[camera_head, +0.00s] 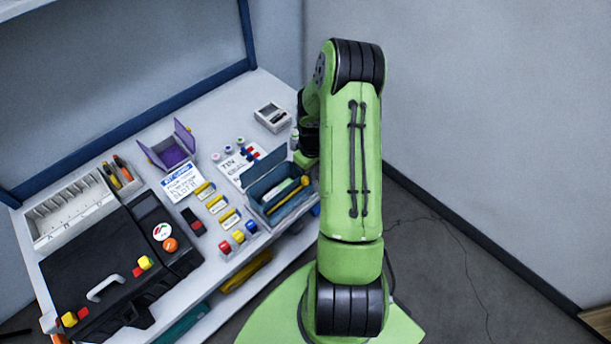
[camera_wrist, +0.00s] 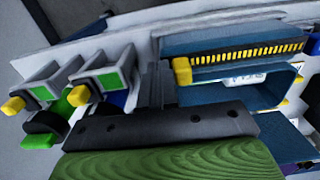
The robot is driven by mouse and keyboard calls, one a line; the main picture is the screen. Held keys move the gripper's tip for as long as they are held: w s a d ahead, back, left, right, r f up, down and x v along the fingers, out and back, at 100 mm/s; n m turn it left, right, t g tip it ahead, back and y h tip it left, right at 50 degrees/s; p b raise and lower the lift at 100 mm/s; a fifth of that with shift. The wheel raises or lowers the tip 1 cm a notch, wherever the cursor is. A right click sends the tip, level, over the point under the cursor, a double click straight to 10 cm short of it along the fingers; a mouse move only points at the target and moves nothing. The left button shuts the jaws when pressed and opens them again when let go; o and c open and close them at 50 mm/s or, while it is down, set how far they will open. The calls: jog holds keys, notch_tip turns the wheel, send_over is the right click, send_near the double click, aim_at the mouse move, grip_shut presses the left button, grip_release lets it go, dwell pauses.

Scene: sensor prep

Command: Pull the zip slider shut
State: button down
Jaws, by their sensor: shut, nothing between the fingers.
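The blue pouch (camera_head: 262,186) lies at the table's right front in the head view, beside my arm. In the wrist view, its blue wall (camera_wrist: 225,44) carries a strip of yellow zip teeth (camera_wrist: 250,53). The yellow zip slider (camera_wrist: 182,72) is at the left end of this strip. My gripper (camera_wrist: 156,84) is shut and empty, with its dark fingers just left of the slider. I cannot tell whether they touch it. In the head view, my arm hides part of the pouch's right side, and the fingertips cannot be made out.
A black case (camera_head: 110,262) and a white divided tray (camera_head: 75,212) stand on the left. A purple open box (camera_head: 172,152) and a small grey device (camera_head: 272,117) are farther back. Two grey blocks with green faces (camera_wrist: 108,78) stand left of my fingers in the wrist view.

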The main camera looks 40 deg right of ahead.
aim_at(279, 205)
jog(key=shift+s+a+b, duration=0.2)
jog(key=shift+a+b, duration=0.5)
jog(key=shift+a, duration=6)
jog(key=shift+d, duration=0.2)
jog(key=shift+d, duration=0.25)
notch_tip(279, 205, up, 7)
jog(key=p, duration=0.5)
